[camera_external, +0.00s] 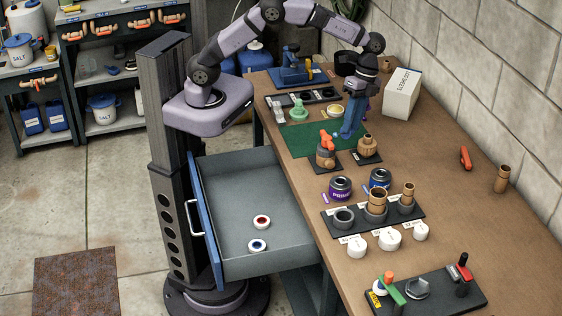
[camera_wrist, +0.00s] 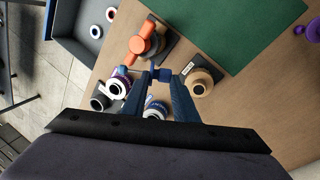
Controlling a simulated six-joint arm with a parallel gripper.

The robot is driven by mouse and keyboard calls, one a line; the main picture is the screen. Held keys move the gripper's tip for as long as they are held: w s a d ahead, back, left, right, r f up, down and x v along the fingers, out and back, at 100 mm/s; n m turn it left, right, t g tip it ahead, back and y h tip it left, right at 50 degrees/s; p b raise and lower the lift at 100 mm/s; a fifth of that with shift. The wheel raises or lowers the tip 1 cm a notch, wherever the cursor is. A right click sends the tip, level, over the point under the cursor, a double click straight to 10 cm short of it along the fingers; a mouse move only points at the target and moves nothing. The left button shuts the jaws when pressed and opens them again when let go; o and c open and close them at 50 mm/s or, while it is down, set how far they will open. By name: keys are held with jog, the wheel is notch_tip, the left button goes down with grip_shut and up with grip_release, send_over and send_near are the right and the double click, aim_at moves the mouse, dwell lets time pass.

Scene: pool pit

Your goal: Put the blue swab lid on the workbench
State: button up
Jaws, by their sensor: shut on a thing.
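My gripper (camera_external: 341,135) is above the workbench (camera_external: 455,150), over the near edge of the green mat. Its blue fingers (camera_wrist: 162,76) are closed on a small dark blue piece in the wrist view, which looks like the blue swab lid (camera_wrist: 161,74). The fingers mostly hide this piece in the external view. A blue can (camera_external: 380,179) and a purple can (camera_external: 340,188) stand on the bench nearer the camera than the gripper. I cannot tell whether a swab stem hangs from the held piece.
An orange-handled valve (camera_external: 326,150) and a brass fitting (camera_external: 367,146) stand close below the gripper. A black holder (camera_external: 393,222) carries several fittings. The open drawer (camera_external: 225,190) holds two rings. The bench's right side is largely clear, and a white box (camera_external: 402,95) stands at the back.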

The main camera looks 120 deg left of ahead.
jog(key=w+d+f+m+g, duration=0.1)
jog(key=d+m, duration=0.2)
jog(key=d, duration=0.4)
jog(key=w+d+m, duration=0.2)
jog(key=d+m, duration=0.1)
jog(key=d, duration=0.3)
jog(key=s+f+n+t+p, duration=0.2)
jog(key=s+f+n+p, duration=0.1)
jog(key=s+n, duration=0.6)
jog(key=shift+s+d+f+n, duration=0.3)
jog(key=shift+s+d+f, duration=0.15)
jog(key=shift+s, duration=0.25)
